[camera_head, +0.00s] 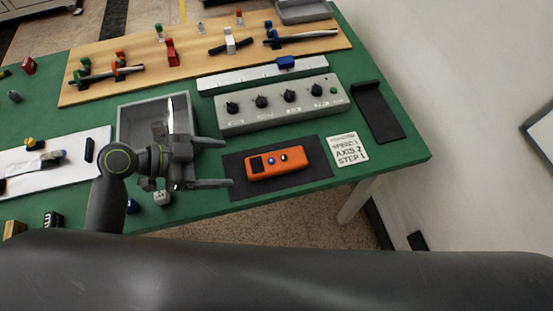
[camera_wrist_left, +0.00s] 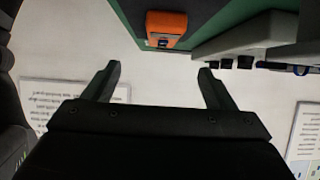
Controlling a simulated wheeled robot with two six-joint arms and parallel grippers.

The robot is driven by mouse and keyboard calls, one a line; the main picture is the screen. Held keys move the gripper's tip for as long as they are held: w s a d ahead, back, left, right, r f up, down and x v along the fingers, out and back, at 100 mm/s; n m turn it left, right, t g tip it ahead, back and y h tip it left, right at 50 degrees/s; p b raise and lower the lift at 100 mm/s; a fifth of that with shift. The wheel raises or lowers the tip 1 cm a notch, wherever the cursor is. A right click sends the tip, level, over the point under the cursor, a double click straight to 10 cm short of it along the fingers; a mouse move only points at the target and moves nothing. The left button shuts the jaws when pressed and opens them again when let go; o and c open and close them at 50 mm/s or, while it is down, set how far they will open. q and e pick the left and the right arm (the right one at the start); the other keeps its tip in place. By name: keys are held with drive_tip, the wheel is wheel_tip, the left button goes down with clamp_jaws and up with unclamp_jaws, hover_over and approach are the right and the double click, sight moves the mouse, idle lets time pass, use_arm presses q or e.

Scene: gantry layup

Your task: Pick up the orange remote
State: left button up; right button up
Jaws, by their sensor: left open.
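The orange remote (camera_head: 277,163) lies flat on a dark mat (camera_head: 317,177) near the front edge of the green table. It has a dark screen and small buttons on top. My left gripper (camera_head: 228,163) is open and empty, just left of the mat, with its fingers pointing right toward the remote. In the left wrist view the remote (camera_wrist_left: 166,29) shows at the top, beyond the open fingers (camera_wrist_left: 158,78) and apart from them. My right gripper is in neither view.
Behind the mat stands a grey control box (camera_head: 282,104) with several black knobs. A grey tray (camera_head: 126,127) is partly behind my left gripper. A white label card (camera_head: 348,149) lies right of the mat, and a black holder (camera_head: 377,112) beyond it. Green table (camera_head: 408,157) is bare at right.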

sight(271, 160)
use_arm(q)
drive_tip(key=x, duration=0.4)
drive_tip(key=shift+d+p, duration=0.2)
drive_tip(key=shift+p, duration=0.1)
drive_tip(key=x, duration=0.3)
drive_tip(key=shift+w, duration=0.15)
drive_tip(key=shift+w+d+f+p, duration=0.2)
drive_tip(key=shift+d+f+p, duration=0.2)
drive_tip(key=shift+d, duration=0.2)
drive_tip(key=x, duration=0.2)
drive_tip(key=p+x, duration=0.1)
drive_tip(key=x, duration=0.1)
drive_tip(key=shift+w+d+r, duration=0.1)
drive_tip(key=shift+w+r, duration=0.1)
drive_tip(key=shift+w, duration=0.05)
drive_tip(key=shift+d+f, duration=0.25)
drive_tip(key=shift+d, duration=0.05)
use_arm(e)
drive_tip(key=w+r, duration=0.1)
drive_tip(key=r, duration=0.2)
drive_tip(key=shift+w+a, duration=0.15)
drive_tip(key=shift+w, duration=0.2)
use_arm(q)
drive_tip(key=shift+w+r, duration=0.1)
drive_tip(key=c, duration=1.3)
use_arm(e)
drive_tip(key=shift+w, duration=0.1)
